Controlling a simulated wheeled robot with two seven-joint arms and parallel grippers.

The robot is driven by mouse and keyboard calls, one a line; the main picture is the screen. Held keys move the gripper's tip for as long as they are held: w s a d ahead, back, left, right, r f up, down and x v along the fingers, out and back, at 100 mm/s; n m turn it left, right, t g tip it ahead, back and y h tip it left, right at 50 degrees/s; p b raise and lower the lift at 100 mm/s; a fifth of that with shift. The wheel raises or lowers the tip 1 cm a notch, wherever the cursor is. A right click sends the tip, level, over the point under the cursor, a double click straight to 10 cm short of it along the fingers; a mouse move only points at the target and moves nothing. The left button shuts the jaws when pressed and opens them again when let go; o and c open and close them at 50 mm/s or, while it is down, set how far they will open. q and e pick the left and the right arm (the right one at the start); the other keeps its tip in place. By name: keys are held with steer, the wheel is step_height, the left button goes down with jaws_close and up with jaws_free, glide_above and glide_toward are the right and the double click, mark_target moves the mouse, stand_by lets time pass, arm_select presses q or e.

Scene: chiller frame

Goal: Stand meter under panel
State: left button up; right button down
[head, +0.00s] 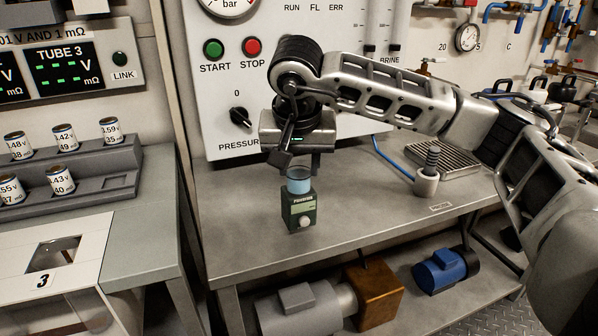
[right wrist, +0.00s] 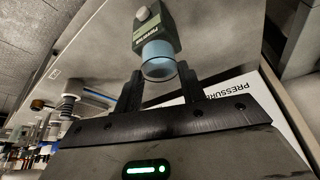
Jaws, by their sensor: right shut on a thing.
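The meter (head: 300,211) is a small dark green box with a grey knob and a light blue translucent collar on top. My right gripper (head: 299,172) is shut on it at the blue collar, and the meter hangs upright below. In the right wrist view the meter (right wrist: 156,28) shows beyond the two black fingers (right wrist: 160,88), which are at the blue collar. The panel (head: 235,88) is white, with a gauge, START and STOP buttons and a PRESSURE knob. The meter is in front of its lower edge, over the bench; I cannot tell whether its base touches. My left gripper is not in view.
The grey bench (head: 370,215) has free room around the meter. A small holder (head: 427,183) and a drain grate (head: 443,158) stand to the right. A pump (head: 300,305) and a blue motor (head: 440,271) sit below. A rack of cans (head: 85,175) stands left.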

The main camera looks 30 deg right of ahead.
mark_target(299, 195)
steer(key=shift+f, duration=1)
steer(key=shift+f, duration=0.15)
steer(key=c, duration=0.8)
jaws_free()
steer(key=shift+c, duration=0.2)
